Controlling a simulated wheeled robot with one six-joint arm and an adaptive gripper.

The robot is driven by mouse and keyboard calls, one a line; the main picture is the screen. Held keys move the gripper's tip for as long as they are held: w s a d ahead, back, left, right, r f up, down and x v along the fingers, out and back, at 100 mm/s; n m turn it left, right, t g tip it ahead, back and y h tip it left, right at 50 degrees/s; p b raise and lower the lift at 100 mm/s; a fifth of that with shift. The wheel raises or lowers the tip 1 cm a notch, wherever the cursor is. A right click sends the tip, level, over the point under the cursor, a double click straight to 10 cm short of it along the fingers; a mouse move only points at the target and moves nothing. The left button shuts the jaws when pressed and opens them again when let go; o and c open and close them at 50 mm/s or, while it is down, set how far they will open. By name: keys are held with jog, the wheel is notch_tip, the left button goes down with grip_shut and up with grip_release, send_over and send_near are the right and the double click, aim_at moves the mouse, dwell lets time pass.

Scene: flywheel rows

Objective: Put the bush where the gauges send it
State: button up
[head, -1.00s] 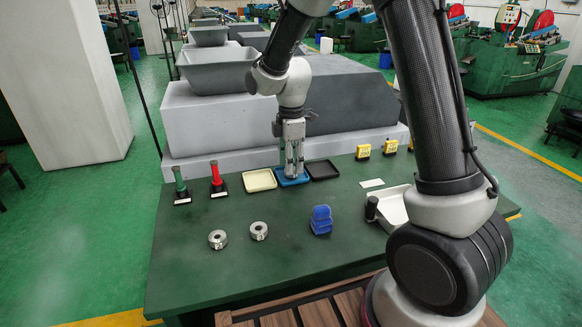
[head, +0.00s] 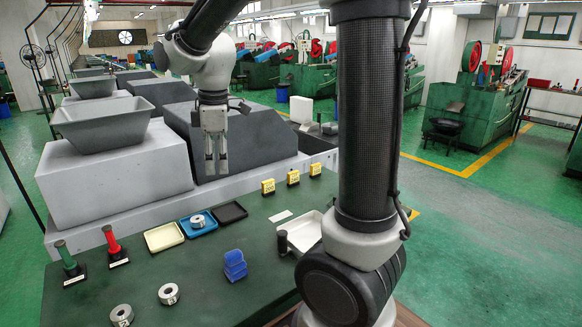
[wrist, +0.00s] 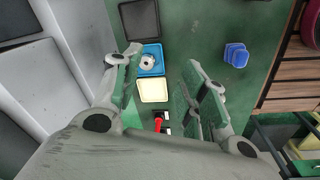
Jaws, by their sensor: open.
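A steel bush (head: 197,221) sits in the blue tray (head: 209,230), between the cream tray (head: 155,243) and the black tray (head: 229,221). It also shows in the wrist view (wrist: 148,63). My gripper (head: 216,172) is open and empty, raised well above the trays and pointing down. A green-handled plug gauge (head: 66,258) and a red-handled plug gauge (head: 113,243) stand in black bases at the left. Two more steel rings, one at the front (head: 122,315) and one beside it (head: 169,293), lie on the green table.
A blue stacked block (head: 235,265) stands mid-table. A white tray (head: 304,232) is partly behind my arm. Grey machine housings rise behind the table.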

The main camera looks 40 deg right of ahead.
jog(key=s+d+r+m+t, duration=0.1)
jog(key=s+d+m, duration=0.3)
jog(key=s, duration=0.6)
jog(key=s+d+r+m+t, duration=0.1)
jog(key=s+d+m+t, duration=0.1)
jog(key=s+d+m, duration=0.3)
jog(key=s+m, duration=0.4)
jog(key=s, duration=0.1)
jog(key=shift+d+r, duration=0.15)
jog(key=shift+r, duration=0.25)
